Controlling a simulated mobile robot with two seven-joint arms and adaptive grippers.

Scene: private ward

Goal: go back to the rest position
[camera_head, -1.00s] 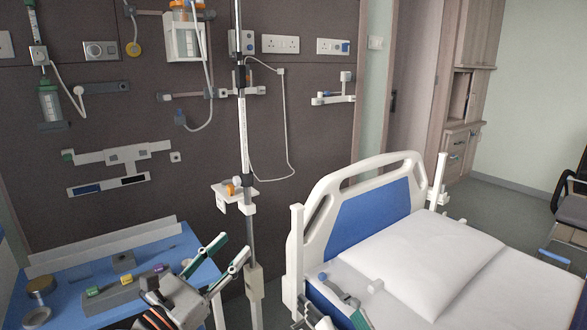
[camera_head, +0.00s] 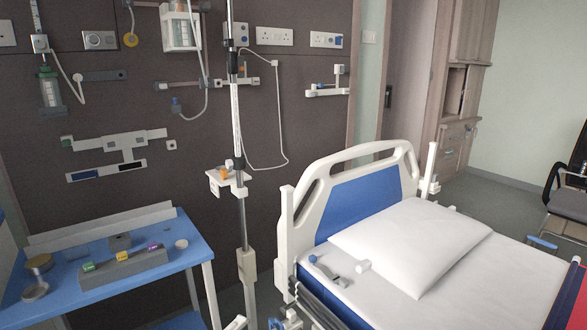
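Neither of my grippers shows in the head view. The blue-topped table (camera_head: 165,262) at the lower left carries a grey rack (camera_head: 124,268) with green, yellow and purple pieces in a row. The bed (camera_head: 365,205) with its blue and white headboard stands at the centre right.
A pole (camera_head: 242,215) with a small white shelf (camera_head: 226,179) stands between table and bed. Round tins (camera_head: 36,291) sit at the table's left end. A chair (camera_head: 565,205) stands at the far right. Floor behind the bed looks clear.

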